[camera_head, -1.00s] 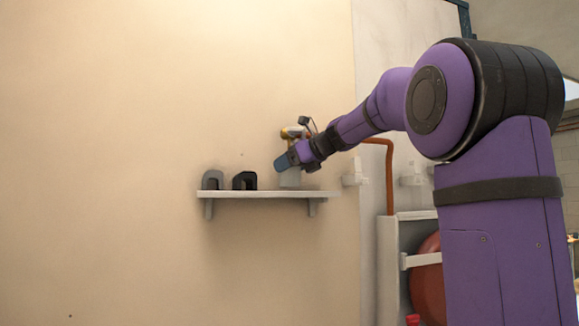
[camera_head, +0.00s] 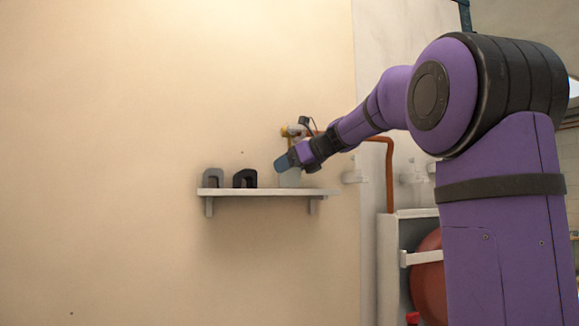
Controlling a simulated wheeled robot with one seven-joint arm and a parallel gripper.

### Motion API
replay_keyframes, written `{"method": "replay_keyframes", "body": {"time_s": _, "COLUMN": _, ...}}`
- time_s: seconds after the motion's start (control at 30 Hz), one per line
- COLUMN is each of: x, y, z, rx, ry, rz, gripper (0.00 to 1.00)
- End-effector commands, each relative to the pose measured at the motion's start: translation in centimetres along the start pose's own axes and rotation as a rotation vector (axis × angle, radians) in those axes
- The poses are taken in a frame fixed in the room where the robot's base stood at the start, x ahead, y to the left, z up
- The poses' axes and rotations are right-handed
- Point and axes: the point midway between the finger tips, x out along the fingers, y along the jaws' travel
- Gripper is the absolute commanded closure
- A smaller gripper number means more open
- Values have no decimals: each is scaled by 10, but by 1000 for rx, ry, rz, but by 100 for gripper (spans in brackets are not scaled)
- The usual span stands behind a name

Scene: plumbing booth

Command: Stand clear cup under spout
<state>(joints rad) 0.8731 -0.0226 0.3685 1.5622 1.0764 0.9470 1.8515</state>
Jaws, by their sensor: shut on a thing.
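The clear cup (camera_head: 290,178) is a small pale, see-through shape at the right part of the wall shelf, below the brass tap. My gripper (camera_head: 284,163) reaches in from the right and is shut on the cup near its top. The brass tap with its spout (camera_head: 290,131) sticks out of the wall just above my gripper. My gripper hides the upper part of the cup and the lower end of the spout. The cup's base looks at or very near the shelf top; I cannot tell if it touches.
The white shelf (camera_head: 255,192) also bears a grey arch-shaped block (camera_head: 212,178) and a black one (camera_head: 245,179) to the left of the cup. A copper pipe (camera_head: 389,178) runs down at the right. An open cabinet (camera_head: 390,262) with a red tank (camera_head: 428,277) stands below it.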

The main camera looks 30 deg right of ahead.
Motion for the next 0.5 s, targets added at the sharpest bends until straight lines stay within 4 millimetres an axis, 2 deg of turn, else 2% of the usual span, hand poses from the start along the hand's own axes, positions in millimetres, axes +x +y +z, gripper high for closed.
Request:
{"method": "replay_keyframes", "body": {"time_s": 0.03, "x": 6, "y": -1, "z": -12, "rx": 14, "ry": 19, "rz": 12, "gripper": 55}}
{"method": "replay_keyframes", "body": {"time_s": 0.13, "x": 6, "y": -2, "z": -13, "rx": 13, "ry": 19, "rz": 11, "gripper": 59}}
{"method": "replay_keyframes", "body": {"time_s": 0.17, "x": 6, "y": -2, "z": -13, "rx": 14, "ry": 19, "rz": 11, "gripper": 63}}
{"method": "replay_keyframes", "body": {"time_s": 0.27, "x": 6, "y": -2, "z": -13, "rx": 14, "ry": 19, "rz": 11, "gripper": 63}}
{"method": "replay_keyframes", "body": {"time_s": 0.3, "x": 6, "y": -2, "z": -13, "rx": 15, "ry": 19, "rz": 10, "gripper": 23}}
{"method": "replay_keyframes", "body": {"time_s": 0.4, "x": 6, "y": -2, "z": -13, "rx": 15, "ry": 18, "rz": 10, "gripper": 3}}
{"method": "replay_keyframes", "body": {"time_s": 0.5, "x": 6, "y": -2, "z": -12, "rx": 15, "ry": 17, "rz": 9, "gripper": 3}}
